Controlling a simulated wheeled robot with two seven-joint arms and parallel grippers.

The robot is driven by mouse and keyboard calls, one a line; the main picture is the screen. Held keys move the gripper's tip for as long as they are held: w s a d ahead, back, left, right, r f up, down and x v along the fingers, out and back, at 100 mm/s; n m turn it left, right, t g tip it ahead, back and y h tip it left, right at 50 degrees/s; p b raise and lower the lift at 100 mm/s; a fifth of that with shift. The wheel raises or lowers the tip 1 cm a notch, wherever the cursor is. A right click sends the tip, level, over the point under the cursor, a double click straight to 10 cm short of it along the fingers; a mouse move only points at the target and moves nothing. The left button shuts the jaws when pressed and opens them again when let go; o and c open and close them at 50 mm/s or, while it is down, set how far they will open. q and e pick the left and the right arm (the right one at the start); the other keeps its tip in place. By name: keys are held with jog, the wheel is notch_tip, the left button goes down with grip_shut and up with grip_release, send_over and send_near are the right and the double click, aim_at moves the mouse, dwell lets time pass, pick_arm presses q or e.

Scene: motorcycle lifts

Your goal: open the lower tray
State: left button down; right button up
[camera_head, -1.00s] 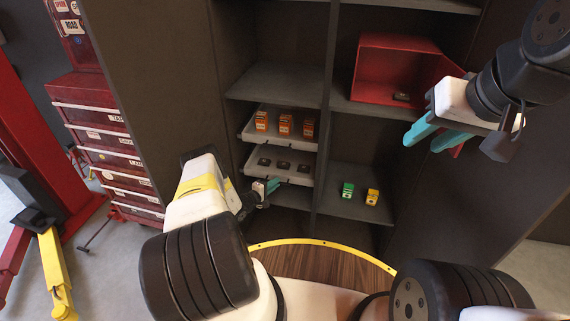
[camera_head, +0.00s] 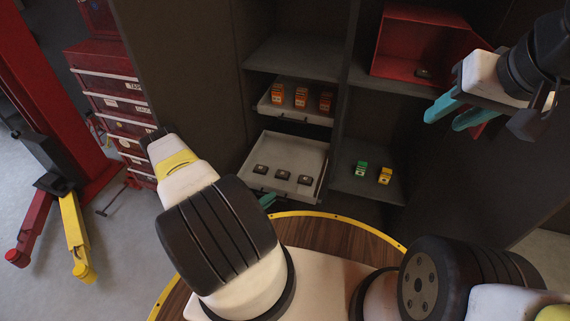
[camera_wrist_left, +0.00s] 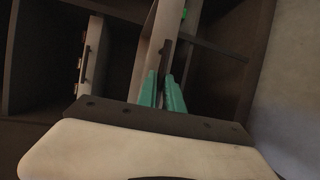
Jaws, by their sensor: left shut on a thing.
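The lower tray (camera_head: 308,154) is a light grey tray pulled well out of the cabinet, with several small dark parts (camera_head: 283,174) on it. My left gripper (camera_head: 267,201) is at its front edge, mostly hidden behind my own arm in the head view. In the left wrist view, the teal fingers of my left gripper (camera_wrist_left: 162,92) are closed at the dark handle (camera_wrist_left: 166,48) on the front of the lower tray (camera_wrist_left: 148,55). My right gripper (camera_head: 458,110) is open and empty, in front of the red box at the upper right.
The upper tray (camera_head: 262,103), holding orange boxes (camera_head: 302,97), sits above the lower tray and sticks out less. Green (camera_head: 361,168) and yellow (camera_head: 385,175) small boxes stand on the shelf to the right. A red open box (camera_head: 405,45) is above them.

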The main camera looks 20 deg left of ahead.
pick_arm(q)
jog(key=shift+s, duration=1.25)
jog(key=c, duration=1.5)
grip_release()
jog(key=v, duration=0.8)
